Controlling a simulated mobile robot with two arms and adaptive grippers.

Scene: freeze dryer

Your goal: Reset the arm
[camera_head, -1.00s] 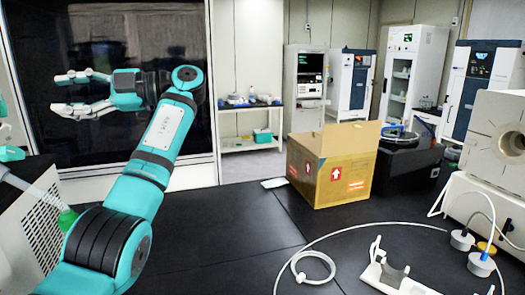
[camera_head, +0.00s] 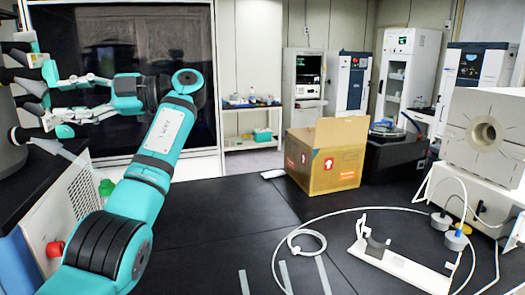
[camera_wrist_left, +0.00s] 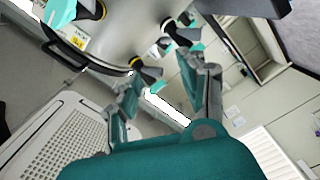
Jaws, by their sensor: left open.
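My left arm reaches up from the bottom left in the head view. Its gripper (camera_head: 62,97) is open and empty, with its fingers pointing left, in front of a dark glass panel (camera_head: 140,50). In the picture the fingers lie close to the valves of the steel freeze dryer chamber (camera_head: 8,150) at the left edge. I cannot tell whether they touch. In the left wrist view the open fingers (camera_wrist_left: 162,70) point at the metal chamber (camera_wrist_left: 150,20) with its black and teal valves. Nothing is held between them. My right gripper is not in view.
A cardboard box (camera_head: 325,165) stands on the black bench (camera_head: 215,230). A white stand (camera_head: 400,265) and looped tubing (camera_head: 305,240) lie to the right. A white machine with a round port (camera_head: 485,130) stands at the right edge. The bench's middle is clear.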

